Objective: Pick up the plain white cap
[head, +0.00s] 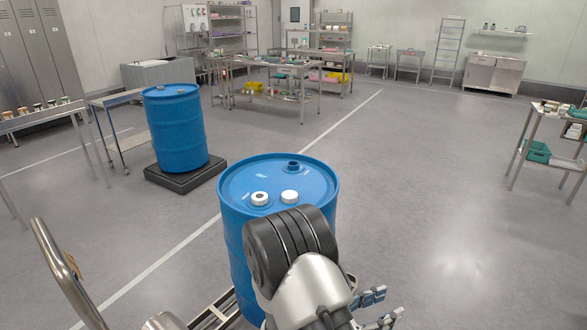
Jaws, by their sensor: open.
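The plain white cap (290,196) lies on top of the near blue drum (235,178), right of centre on its lid. A second white cap with a dark centre (260,198) lies just left of it, apart from it. My gripper (385,306) is low at the right of the drum, below its top. Its fingers are spread apart with nothing between them. My arm covers the drum's front side and part of its front rim.
An open dark bung hole (293,165) rises at the back of the drum lid. Another blue drum (178,130) stands on a black pallet (187,175) behind left. A metal rail (62,265) curves up at front left. The floor at right is clear up to a shelf cart (540,153).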

